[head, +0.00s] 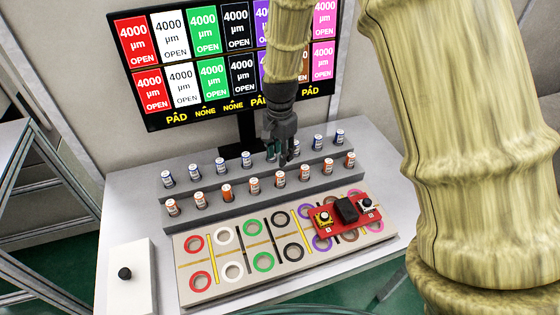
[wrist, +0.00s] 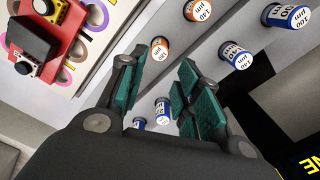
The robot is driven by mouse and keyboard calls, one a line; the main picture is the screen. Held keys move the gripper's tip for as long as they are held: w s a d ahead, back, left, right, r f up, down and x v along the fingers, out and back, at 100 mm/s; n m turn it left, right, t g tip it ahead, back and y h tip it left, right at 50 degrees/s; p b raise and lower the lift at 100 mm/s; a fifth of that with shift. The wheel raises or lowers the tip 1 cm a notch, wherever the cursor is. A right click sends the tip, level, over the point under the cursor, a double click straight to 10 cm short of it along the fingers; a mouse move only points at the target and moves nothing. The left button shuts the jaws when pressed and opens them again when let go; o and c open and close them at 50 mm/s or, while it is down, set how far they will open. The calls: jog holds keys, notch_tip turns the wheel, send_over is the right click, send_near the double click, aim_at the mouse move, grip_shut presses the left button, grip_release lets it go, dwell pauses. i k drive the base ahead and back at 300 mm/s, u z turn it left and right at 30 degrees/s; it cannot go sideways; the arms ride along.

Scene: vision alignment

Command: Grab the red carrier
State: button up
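The red carrier (head: 340,214) is a flat red plate with a black block in its middle and a yellow part and a white-and-black part at its ends. It lies on the right part of the board with coloured rings. In the wrist view the carrier (wrist: 33,42) shows at the upper left, partly cut off by the edge. My gripper (head: 280,158) is above the stepped rack, up and left of the carrier and apart from it. In the wrist view my gripper (wrist: 160,90) has its green-padded fingers spread, with nothing held between them.
Several blue and orange labelled cylinders (head: 227,192) stand in two rows on the grey stepped rack (head: 240,198). The ring board (head: 215,285) lies in front. A monitor (head: 190,110) stands behind. A white box with a black knob (head: 125,290) is at the left.

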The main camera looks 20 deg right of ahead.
aim_at(344, 212)
jog(key=k, duration=1)
